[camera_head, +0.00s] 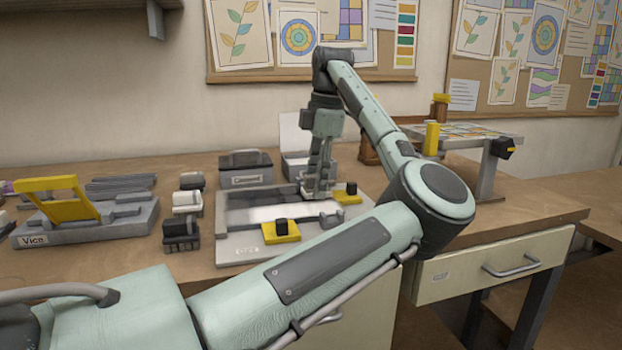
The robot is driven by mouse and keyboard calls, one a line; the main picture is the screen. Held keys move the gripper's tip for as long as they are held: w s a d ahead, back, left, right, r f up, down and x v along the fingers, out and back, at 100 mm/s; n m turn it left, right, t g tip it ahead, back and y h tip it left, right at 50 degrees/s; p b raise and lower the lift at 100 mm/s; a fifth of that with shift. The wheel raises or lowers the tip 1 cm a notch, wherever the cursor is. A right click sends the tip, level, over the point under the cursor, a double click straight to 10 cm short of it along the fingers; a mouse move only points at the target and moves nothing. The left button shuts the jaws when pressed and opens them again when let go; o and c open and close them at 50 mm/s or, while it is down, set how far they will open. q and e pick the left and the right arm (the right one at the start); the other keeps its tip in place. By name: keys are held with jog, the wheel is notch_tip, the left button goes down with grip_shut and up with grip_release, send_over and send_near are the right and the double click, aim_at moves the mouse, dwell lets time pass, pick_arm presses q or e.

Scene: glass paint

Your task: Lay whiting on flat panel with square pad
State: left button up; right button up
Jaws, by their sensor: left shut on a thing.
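My left gripper (317,188) points straight down over the far right part of the flat panel (268,214). It is shut on the square pad, which is too small and covered to make out clearly between the fingertips. The pale panel lies flat in a grey holder (236,250) with a yellow clamp at the front (281,236) and another at the right (350,197). A whitish area shows on the panel's middle, and its far strip looks darker. I cannot tell whether the pad touches the panel. My right gripper is not in view.
A vice (90,228) with a yellow plate stands at the left. Several small blocks (187,202) sit between it and the holder. A dark-lidded box (246,170) is behind. A raised stand (487,172) is at the right. My left arm crosses the bench front.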

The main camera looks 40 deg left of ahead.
aim_at(300, 200)
pick_arm(q)
jog(key=shift+f+b, duration=0.3)
jog(key=shift+f, duration=0.05)
dwell(0.6)
jog(key=shift+s, duration=0.1)
jog(key=shift+s+a+b, duration=0.25)
jog(key=shift+s+a, duration=0.15)
jog(key=shift+s, duration=0.25)
jog(key=shift+s+a+b, duration=0.25)
jog(key=shift+s+a, duration=0.15)
jog(key=shift+s, duration=0.2)
jog(key=shift+r+p, duration=1.4)
jog(key=shift+r, duration=0.65)
